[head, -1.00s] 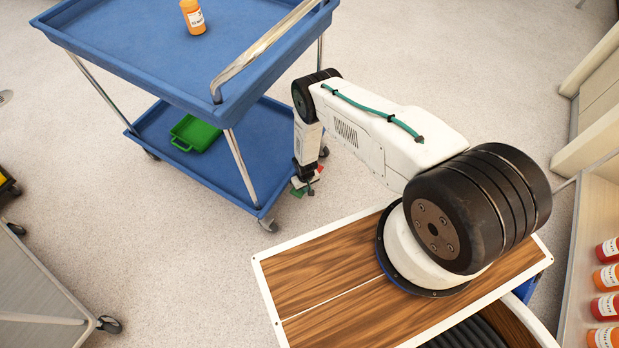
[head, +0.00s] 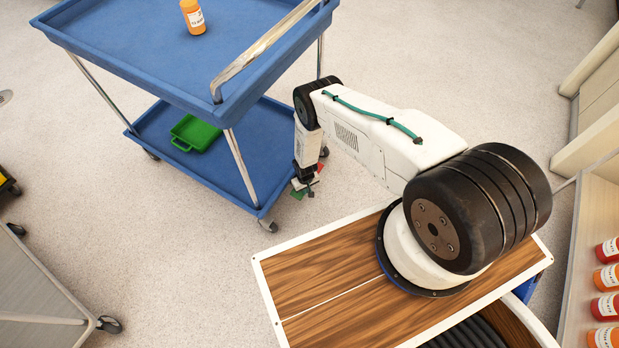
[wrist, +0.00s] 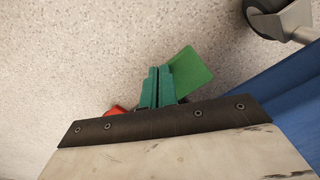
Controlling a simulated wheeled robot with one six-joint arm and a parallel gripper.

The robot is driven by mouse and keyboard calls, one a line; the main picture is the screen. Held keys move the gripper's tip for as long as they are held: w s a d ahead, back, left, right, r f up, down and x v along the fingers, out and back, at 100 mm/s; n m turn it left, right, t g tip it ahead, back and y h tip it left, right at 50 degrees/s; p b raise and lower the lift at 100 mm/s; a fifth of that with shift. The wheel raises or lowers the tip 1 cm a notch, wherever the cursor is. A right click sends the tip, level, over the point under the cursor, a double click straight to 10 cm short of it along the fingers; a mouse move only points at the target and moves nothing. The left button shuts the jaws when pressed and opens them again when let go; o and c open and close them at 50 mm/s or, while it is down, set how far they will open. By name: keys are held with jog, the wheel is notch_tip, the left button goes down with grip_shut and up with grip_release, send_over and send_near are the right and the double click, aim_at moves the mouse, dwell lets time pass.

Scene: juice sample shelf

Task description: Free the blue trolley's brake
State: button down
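The blue trolley (head: 190,85) stands at the upper left in the head view, with its lower shelf (head: 215,165) below. At the right side of that shelf, low near the floor, are a green plate (head: 297,194) and a red plate (head: 320,168), which look like the brake pedal. In the wrist view the green plate (wrist: 190,72) shows right of my fingers and part of the red one (wrist: 116,110) at left. My gripper (wrist: 158,87) points down over them, its teal fingers together with nothing visible between. I cannot tell whether it touches a plate.
An orange bottle (head: 193,16) stands on the trolley's top and a green tray (head: 195,132) on its lower shelf. A caster (head: 267,225) is near my gripper. A grey cart (head: 40,290) is at left, a shelf with bottles (head: 585,250) at right. Floor between is clear.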

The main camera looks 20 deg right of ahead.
jog(key=shift+r, duration=3.4)
